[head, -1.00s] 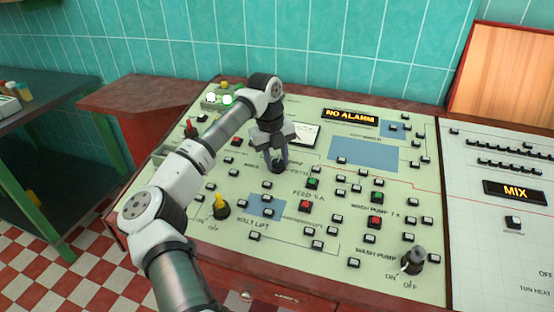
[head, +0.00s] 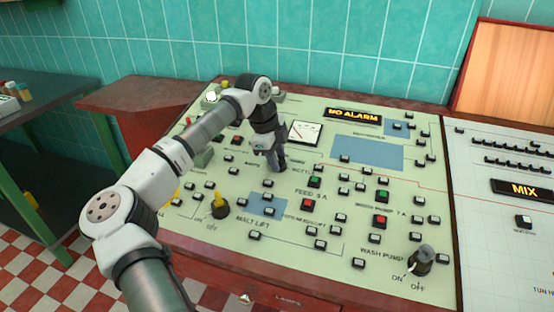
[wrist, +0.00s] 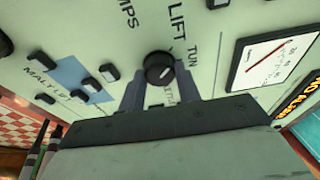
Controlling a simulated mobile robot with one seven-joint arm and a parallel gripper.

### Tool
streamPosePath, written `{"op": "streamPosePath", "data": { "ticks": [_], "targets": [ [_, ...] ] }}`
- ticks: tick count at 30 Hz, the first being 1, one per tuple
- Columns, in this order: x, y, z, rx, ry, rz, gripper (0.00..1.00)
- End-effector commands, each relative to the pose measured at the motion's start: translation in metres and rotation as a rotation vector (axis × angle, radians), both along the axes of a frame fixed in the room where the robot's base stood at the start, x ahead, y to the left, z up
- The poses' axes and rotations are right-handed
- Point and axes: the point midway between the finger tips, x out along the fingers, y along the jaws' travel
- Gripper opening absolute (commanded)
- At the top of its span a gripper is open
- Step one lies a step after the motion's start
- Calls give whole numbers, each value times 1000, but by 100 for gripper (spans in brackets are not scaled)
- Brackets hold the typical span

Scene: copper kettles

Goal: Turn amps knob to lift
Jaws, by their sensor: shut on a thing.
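The amps knob (wrist: 158,66) is a round black knob with a pale mark on its face in the wrist view. My gripper (wrist: 161,86) is shut on it, one grey finger on each side. The printed words LIFT (wrist: 177,22) and TUN (wrist: 193,57) stand beside the knob; part of AMPS shows to the left. A further label between the fingers is partly covered. I cannot tell for sure which word the mark points at. In the head view my gripper (head: 277,165) reaches down to the panel (head: 300,240) and hides most of the knob.
A paper-faced meter (head: 304,132) lies just behind my gripper. A yellow-handled malt lift switch (head: 219,206) is at the front left, and a wash pump switch (head: 421,261) at the front right. Several small buttons surround them. A NO ALARM display (head: 353,116) sits at the back.

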Motion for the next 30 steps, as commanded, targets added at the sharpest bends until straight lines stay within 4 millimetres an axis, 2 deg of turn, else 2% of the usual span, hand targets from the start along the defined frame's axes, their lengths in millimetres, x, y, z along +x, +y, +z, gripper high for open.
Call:
{"op": "streamPosePath", "data": {
  "ticks": [9, 22, 23, 27, 30],
  "targets": [
    [0, 2, 0, -13, 2, 76, 10],
    [0, 2, 1, -15, 4, 84, 10],
    [0, 1, 1, -15, 4, 84, 37],
    [0, 1, 0, -15, 5, 82, 55],
    [0, 1, 0, -15, 4, 81, 55]
  ]
}}
